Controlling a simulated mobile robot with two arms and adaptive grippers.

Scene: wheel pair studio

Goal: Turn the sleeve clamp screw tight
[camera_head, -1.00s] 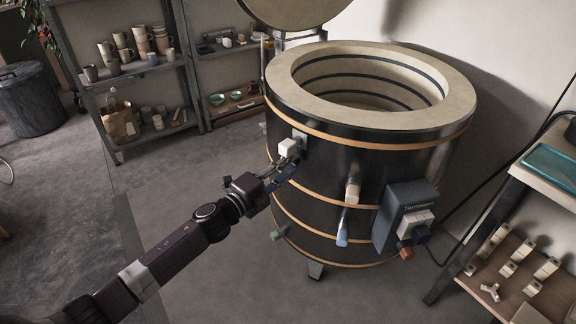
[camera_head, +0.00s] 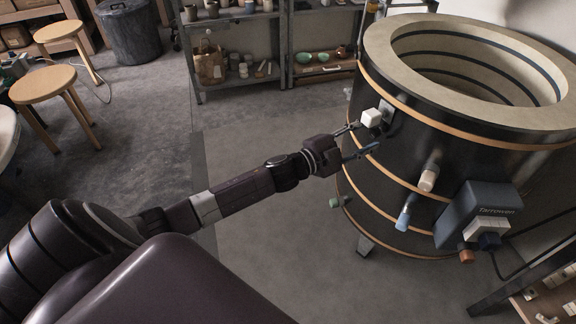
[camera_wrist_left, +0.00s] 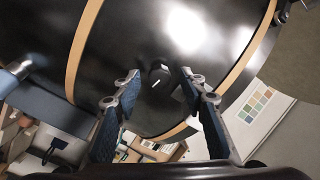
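The black kiln (camera_head: 400,160) stands at the right, and a small white block (camera_head: 372,117) sticks out from its side. My left gripper (camera_head: 361,138) is at the kiln wall, just below and left of that block. In the left wrist view a dark knob-like screw head (camera_wrist_left: 157,75) with a thin white line lies in the gap between my fingertips (camera_wrist_left: 159,80). The fingers are open, one on each side of it, with no clear contact. The screw itself cannot be made out in the head view. My right gripper is not in view.
Two pegs, one wooden (camera_head: 429,177) and one blue (camera_head: 404,217), stick out of the kiln. A blue-grey control box (camera_head: 478,212) hangs to their right. Shelves (camera_head: 290,50) and stools (camera_head: 57,84) stand farther back. The floor left of the kiln is clear.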

